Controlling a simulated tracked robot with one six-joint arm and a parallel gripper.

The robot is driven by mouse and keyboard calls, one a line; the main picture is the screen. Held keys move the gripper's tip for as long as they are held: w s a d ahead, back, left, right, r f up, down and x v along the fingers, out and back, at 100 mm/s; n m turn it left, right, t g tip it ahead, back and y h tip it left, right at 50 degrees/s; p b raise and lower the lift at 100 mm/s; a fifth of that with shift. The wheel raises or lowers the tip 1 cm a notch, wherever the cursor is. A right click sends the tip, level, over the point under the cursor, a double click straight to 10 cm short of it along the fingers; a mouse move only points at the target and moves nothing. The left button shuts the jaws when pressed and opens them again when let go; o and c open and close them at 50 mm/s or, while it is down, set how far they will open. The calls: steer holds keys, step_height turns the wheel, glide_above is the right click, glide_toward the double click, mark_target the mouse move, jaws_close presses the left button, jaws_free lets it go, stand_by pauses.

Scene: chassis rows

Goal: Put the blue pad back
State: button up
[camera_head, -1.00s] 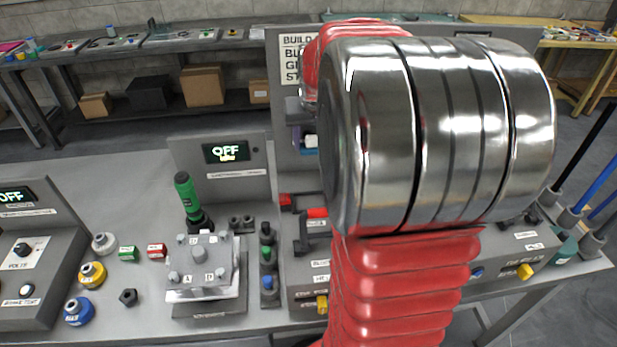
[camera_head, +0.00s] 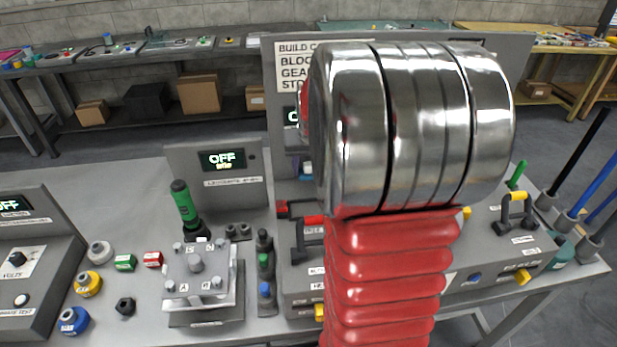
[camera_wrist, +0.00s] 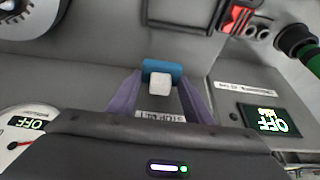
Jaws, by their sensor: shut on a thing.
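The blue pad (camera_wrist: 162,66) shows in the wrist view as a small blue piece with a white block (camera_wrist: 160,84) on its near side. My gripper (camera_wrist: 160,77) has two purple fingers that reach up to it, one on each side, and it is shut on the pad. The pad is in front of a grey panel surface; whether it touches that surface I cannot tell. In the head view my red and chrome arm hides the gripper and most of the pad's surroundings.
A labelled panel (camera_head: 287,95) stands behind my arm. An OFF display (camera_head: 222,160), a green-handled tool (camera_head: 184,200) and a metal block fixture (camera_head: 197,268) are to the left. A yellow-topped handle (camera_head: 516,205) stands right. A gauge (camera_wrist: 22,135) shows in the wrist view.

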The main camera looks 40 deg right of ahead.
mark_target(310, 172)
steer(key=shift+f, duration=0.1)
steer(key=shift+f, duration=1.75)
steer(key=o, duration=1)
steer(key=shift+f, duration=0.1)
steer(key=shift+o, duration=0.2)
steer(key=v, duration=1.2)
